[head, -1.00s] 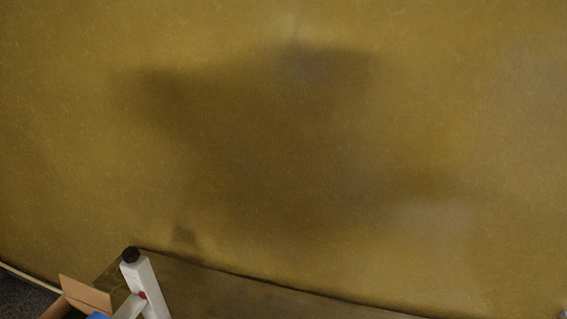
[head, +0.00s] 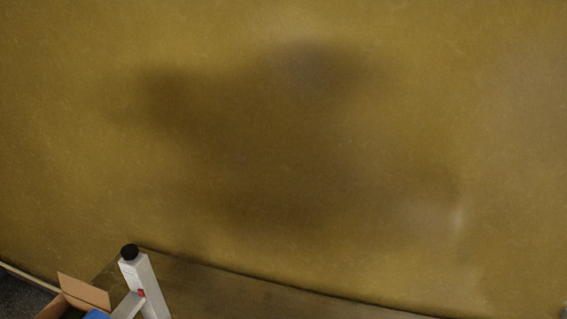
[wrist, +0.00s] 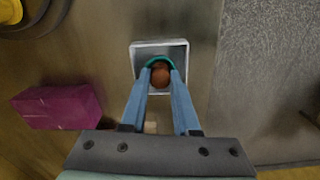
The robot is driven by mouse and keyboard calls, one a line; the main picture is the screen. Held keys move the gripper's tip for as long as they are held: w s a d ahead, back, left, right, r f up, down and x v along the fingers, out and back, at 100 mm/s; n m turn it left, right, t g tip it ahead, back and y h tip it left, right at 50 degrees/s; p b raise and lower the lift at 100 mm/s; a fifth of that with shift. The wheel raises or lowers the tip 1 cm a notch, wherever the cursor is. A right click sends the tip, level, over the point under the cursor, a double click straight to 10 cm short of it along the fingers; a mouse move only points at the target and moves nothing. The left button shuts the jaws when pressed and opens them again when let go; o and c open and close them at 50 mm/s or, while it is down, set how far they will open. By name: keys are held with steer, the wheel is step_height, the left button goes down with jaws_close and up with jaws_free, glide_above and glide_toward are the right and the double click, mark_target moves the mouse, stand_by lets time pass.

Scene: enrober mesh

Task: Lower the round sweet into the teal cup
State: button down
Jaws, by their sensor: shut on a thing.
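In the wrist view the brown round sweet (wrist: 160,78) sits between the two blue fingertips of my gripper (wrist: 160,70), which is shut on it. The teal cup (wrist: 152,62) shows as a curved rim just beyond and around the far side of the sweet. The cup is inside a pale square tray (wrist: 182,46). The sweet overlaps the cup in this view; I cannot tell its height over the cup or whether they touch. The sweet and fingers hide the cup's near part. The head view shows none of these.
A magenta block (wrist: 58,107) lies left of my gripper. A yellow round thing (wrist: 10,12) is at the top left. A grey textured surface (wrist: 268,65) lies right. In the head view, a cardboard box (head: 84,291) and a white post (head: 143,284) stand before a mustard wall (head: 300,150).

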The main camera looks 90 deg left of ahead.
steer(key=shift+f, duration=0.1)
steer(key=c, duration=0.6)
jaws_free()
